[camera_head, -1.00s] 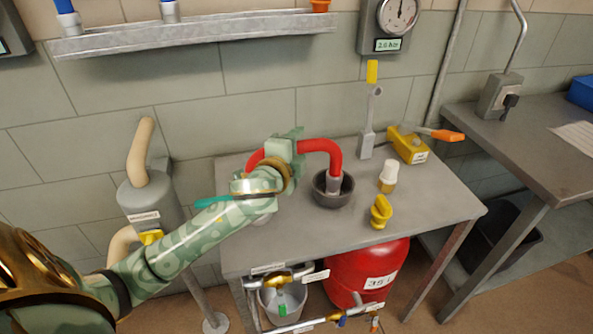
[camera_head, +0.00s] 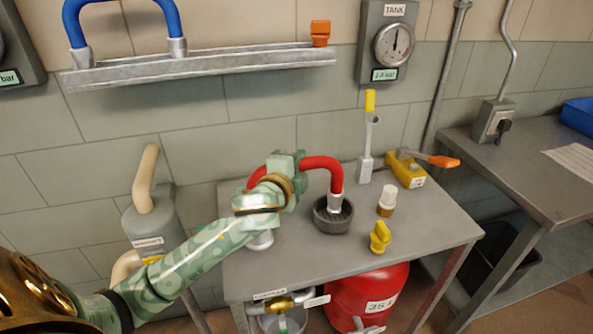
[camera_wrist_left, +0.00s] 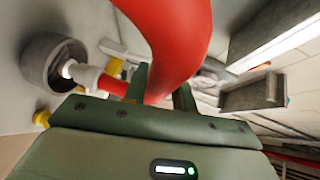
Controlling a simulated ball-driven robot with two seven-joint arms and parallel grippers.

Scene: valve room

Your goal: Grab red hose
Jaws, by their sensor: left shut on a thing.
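The red hose (camera_head: 325,165) is a thick bent tube in the head view, arching over the steel table (camera_head: 420,212). My left gripper (camera_head: 287,163) is shut on the top of its arch. In the wrist view, the hose (camera_wrist_left: 172,40) runs between the fingers of the gripper (camera_wrist_left: 161,95). The hose's right end has a metal fitting pointing down at the dark round cup (camera_head: 333,226); I cannot tell whether it touches the cup. The left end is partly hidden behind my arm. My right gripper is not in view.
On the table are a yellow knob (camera_head: 380,238), a white-capped bottle (camera_head: 386,200), a grey lever (camera_head: 366,160) and a yellow box (camera_head: 405,168). A wall rail (camera_head: 205,64) carries a blue hose (camera_head: 170,15). A pressure gauge (camera_head: 394,45) hangs on the wall.

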